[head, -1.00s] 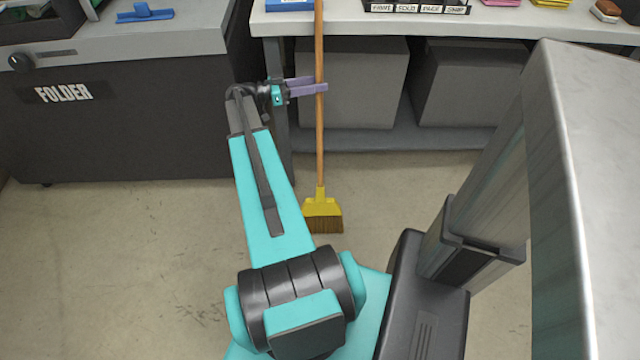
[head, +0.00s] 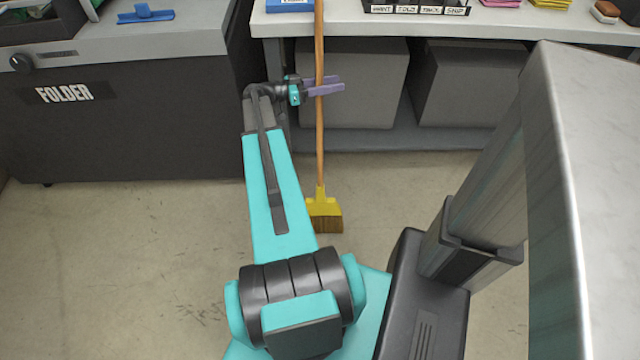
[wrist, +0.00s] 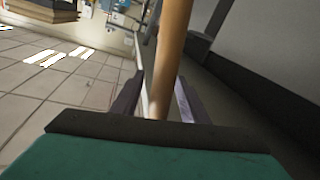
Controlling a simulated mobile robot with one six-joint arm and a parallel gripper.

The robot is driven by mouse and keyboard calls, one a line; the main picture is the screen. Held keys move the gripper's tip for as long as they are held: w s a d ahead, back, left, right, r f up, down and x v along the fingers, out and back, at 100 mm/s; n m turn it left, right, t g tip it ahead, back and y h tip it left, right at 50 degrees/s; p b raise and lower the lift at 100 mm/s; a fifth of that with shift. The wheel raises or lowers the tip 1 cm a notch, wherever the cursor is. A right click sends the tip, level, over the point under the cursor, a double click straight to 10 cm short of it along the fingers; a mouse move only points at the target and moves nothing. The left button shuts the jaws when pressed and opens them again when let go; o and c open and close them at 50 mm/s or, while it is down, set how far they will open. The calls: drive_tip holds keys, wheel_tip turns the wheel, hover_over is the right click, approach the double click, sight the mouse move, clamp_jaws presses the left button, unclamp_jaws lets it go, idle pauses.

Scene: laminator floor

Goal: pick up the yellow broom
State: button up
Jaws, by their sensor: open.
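The yellow broom (head: 323,213) stands upright with its bristles on the floor in the head view. Its wooden handle (head: 319,140) rises in front of the bench and passes above the top of the picture. My gripper (head: 341,85) reaches from the left at the handle with its purple fingers apart, one on each side of the handle. In the wrist view the handle (wrist: 171,55) stands between the two fingers (wrist: 158,100), deep toward the palm. I cannot tell whether either finger touches it.
The bench (head: 500,25) stands behind the broom and carries labelled bins (head: 415,6) and a blue box. Grey boxes (head: 360,85) sit on its lower shelf. The folder machine (head: 120,120) is at left, a metal-topped surface (head: 590,160) at right. Floor around the broom head is clear.

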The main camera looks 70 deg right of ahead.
idle(0.3)
clamp_jaws()
drive_tip(key=shift+r, duration=0.2)
wheel_tip(320, 180, up, 10)
drive_tip(key=shift+f, duration=0.15)
idle(0.7)
idle(0.3)
